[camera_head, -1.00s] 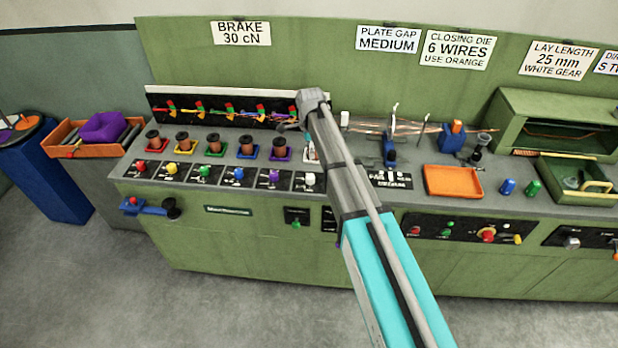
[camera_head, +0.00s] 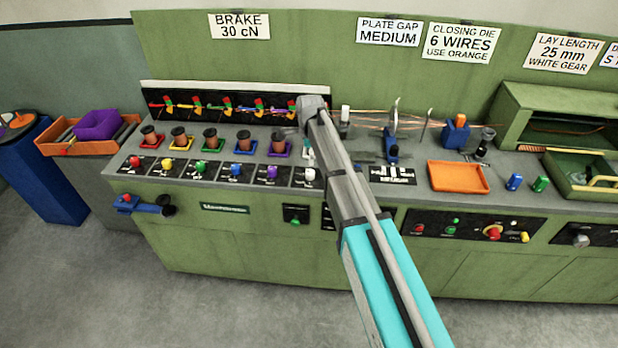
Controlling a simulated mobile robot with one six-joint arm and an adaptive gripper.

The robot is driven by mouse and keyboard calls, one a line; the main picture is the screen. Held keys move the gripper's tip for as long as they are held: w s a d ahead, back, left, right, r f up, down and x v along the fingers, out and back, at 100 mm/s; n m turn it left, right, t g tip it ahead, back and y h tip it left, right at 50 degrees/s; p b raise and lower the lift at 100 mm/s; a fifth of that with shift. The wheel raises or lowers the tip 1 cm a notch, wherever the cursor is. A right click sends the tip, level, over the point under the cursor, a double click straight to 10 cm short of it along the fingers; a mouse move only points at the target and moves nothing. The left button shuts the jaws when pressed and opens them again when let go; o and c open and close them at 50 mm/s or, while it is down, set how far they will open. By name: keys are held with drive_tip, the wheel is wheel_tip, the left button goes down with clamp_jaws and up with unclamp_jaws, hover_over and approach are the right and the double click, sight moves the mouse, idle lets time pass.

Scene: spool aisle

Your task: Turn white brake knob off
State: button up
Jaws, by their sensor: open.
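The white brake knob (camera_head: 310,175) sits on a black label plate at the right end of the row of coloured knobs on the green machine's ledge. Which way it is turned is too small to tell. My arm comes up from the lower right, just right of the knob. My gripper (camera_head: 296,130) is at the arm's far end, above and behind the white knob and apart from it. It is small and partly hidden by my wrist, and no object shows in it. The white spool seat (camera_head: 307,150) behind the knob is partly covered by my arm.
The purple knob (camera_head: 272,172) is the white knob's close left neighbour, with blue, green, yellow and red ones beyond. Copper spools (camera_head: 243,142) stand behind them. An orange tray (camera_head: 458,178) lies right of my arm. Grey floor in front is clear.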

sight(309, 172)
drive_tip(key=shift+f+b, duration=3.8)
drive_tip(key=shift+f, duration=0.3)
drive_tip(key=c, duration=1.2)
